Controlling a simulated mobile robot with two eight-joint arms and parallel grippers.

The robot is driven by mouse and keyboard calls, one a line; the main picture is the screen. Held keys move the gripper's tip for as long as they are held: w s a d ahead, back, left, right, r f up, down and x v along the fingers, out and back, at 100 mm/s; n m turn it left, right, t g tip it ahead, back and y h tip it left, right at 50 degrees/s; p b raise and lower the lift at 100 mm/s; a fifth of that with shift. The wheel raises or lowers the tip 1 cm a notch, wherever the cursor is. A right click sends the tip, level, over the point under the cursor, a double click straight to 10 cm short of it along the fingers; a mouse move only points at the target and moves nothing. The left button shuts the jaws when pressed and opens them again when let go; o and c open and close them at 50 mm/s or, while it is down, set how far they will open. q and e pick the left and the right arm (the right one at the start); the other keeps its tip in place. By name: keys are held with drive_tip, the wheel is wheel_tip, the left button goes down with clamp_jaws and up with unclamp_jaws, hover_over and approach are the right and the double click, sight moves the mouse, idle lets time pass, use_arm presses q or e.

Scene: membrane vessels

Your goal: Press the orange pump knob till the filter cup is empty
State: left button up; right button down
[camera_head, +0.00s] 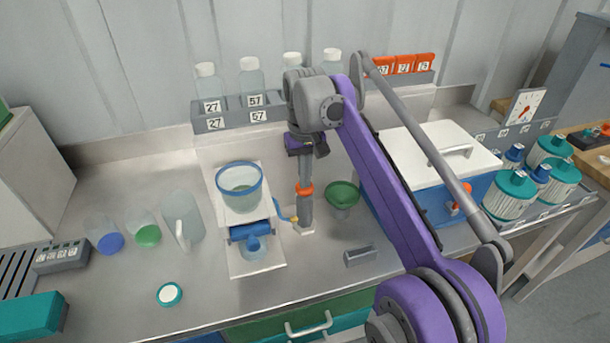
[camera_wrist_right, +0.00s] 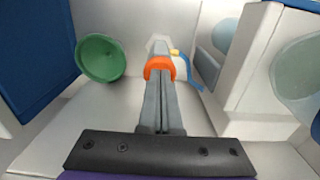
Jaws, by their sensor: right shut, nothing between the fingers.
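The orange pump knob (camera_head: 304,190) sits on top of a grey upright pump body (camera_head: 306,214), beside the filter stand. The filter cup (camera_head: 240,190) is clear with a blue rim and stands on the white stand left of the pump; I cannot tell its liquid level. My right gripper (camera_head: 305,180) points down, shut and empty, with its fingertips at the knob. In the right wrist view the shut fingers (camera_wrist_right: 160,85) reach to the orange knob (camera_wrist_right: 159,66); I cannot tell how firmly they touch. My left gripper is not in view.
A green funnel (camera_head: 342,195) stands right of the pump. A small vessel (camera_head: 253,247) sits low in the stand. A blue cooler (camera_head: 440,200) with a white lid is to the right. Numbered bottles (camera_head: 250,78) stand in a rack behind.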

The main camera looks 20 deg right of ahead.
wheel_tip(320, 180, up, 4)
drive_tip(key=shift+f+p, duration=0.2)
drive_tip(key=shift+p, duration=1)
use_arm(q)
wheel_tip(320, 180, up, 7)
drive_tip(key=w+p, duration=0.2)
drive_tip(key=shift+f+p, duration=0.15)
drive_tip(key=shift+p, duration=0.25)
use_arm(e)
wheel_tip(320, 180, up, 10)
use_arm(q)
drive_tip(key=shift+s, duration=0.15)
